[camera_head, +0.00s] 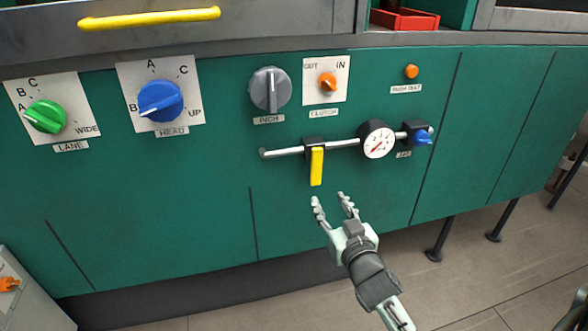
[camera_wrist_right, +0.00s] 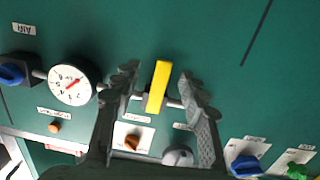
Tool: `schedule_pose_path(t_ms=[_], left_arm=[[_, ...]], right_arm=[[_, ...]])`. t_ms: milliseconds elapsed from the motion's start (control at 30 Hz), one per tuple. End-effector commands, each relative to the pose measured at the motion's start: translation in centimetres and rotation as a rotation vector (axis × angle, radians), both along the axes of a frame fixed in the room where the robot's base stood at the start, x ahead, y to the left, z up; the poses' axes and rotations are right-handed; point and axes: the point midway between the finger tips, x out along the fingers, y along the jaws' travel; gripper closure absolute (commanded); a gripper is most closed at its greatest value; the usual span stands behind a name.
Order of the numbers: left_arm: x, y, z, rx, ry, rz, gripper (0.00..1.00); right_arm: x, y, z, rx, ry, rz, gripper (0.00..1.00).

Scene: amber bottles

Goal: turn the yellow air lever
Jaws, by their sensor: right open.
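The yellow air lever (camera_head: 317,166) hangs straight down from a black valve on a thin metal pipe on the green panel. My right gripper (camera_head: 334,199) is open just below the lever, with its fingers pointing up toward it. In the right wrist view the yellow lever (camera_wrist_right: 158,86) shows between the two open fingers of my right gripper (camera_wrist_right: 158,85). The fingers appear apart from the lever on both sides. My left gripper is not in view.
On the pipe, right of the lever, are a round gauge (camera_head: 379,140) and a blue knob (camera_head: 422,137). Above are a grey knob (camera_head: 270,90) and an orange knob (camera_head: 327,82). Blue (camera_head: 160,101) and green (camera_head: 46,116) knobs are at left. The panel below the lever is bare.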

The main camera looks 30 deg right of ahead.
Motion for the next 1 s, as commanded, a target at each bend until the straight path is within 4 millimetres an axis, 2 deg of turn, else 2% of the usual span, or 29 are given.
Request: schedule_pose_path(t_ms=[100, 200, 600, 733, 1000], left_arm=[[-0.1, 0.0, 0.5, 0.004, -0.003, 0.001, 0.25], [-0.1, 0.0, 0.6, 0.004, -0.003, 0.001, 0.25], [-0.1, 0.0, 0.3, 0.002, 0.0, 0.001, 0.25], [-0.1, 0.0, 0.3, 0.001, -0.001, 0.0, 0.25], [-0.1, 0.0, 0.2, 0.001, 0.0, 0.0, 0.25]], right_arm=[[0.4, 0.0, 2.1, -0.003, -0.081, 0.015, 0.57], [1.2, -0.1, 2.7, -0.005, -0.099, 0.02, 0.57], [6.9, -1.5, 2.6, -0.004, -0.095, 0.02, 0.57], [7.8, -1.7, 2.6, -0.005, -0.093, 0.02, 0.57], [8.0, -1.7, 2.5, -0.004, -0.093, 0.02, 0.57]])
